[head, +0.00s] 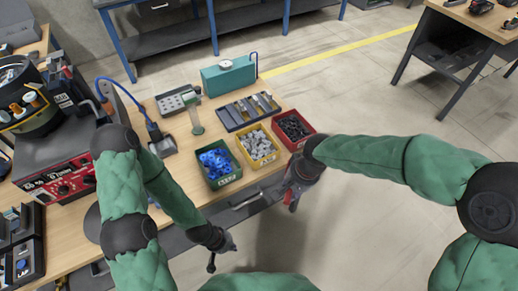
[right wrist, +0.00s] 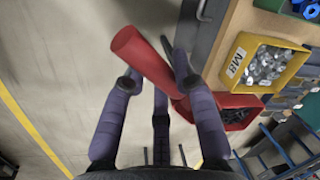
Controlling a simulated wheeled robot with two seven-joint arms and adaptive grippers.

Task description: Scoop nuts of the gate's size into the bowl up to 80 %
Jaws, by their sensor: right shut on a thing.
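The bowl feeder (head: 28,95) stands at the left end of the table above a red control panel (head: 62,186); its gate and fill level are too small to make out. A green bin (head: 226,182) holds blue nuts, a yellow bin (head: 262,161) marked M8 holds grey nuts, and a red bin (head: 306,141) holds dark pieces. The yellow bin also shows in the right wrist view (right wrist: 240,80). My right gripper (head: 292,198) is shut on a red scoop handle (right wrist: 140,55) beside the red bin; the scoop's far end is unclear. My left gripper (head: 224,256) looks open and empty at the front edge.
A slotted tray (head: 235,122) and a teal box (head: 228,77) stand behind the bins. A blue cable (head: 120,84) arches over the table's left part. A dark tray (head: 20,245) lies at front left. The floor right of the table is clear.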

